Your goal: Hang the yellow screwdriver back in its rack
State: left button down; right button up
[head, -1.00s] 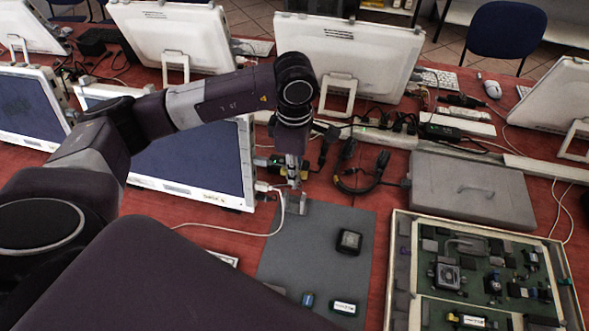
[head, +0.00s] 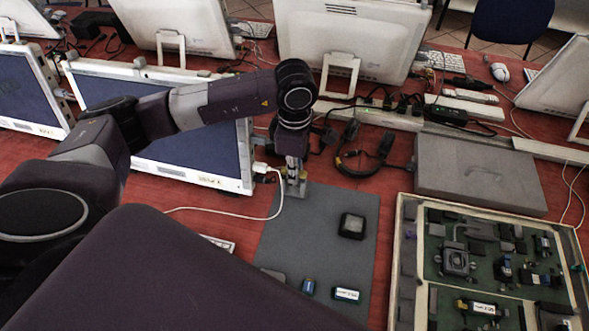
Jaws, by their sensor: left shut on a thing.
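My left gripper (head: 294,178) points down at the far left corner of the grey mat. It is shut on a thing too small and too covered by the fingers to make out. Small yellowish bits show beside the fingertips; I cannot tell whether they belong to the yellow screwdriver. A small grey block (head: 294,192) is right under the fingertips and may be part of the rack; this is not clear. No screwdriver can be clearly made out. My right gripper is out of view.
The grey mat (head: 315,225) bears a black square device (head: 352,225), a blue piece (head: 308,286) and a white-labelled box (head: 346,294). An open case (head: 402,250) of electronics stands right. A grey lidded box (head: 480,175) lies behind it. A white cable (head: 278,200) passes beside the gripper.

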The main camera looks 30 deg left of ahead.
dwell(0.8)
pick_arm(q)
jog(key=shift+f+b, duration=0.6)
jog(key=shift+b, duration=0.4)
dwell(0.5)
jog(key=c, duration=1.9)
grip_release()
jog(key=shift+r, duration=0.1)
notch_tip(320, 180, up, 12)
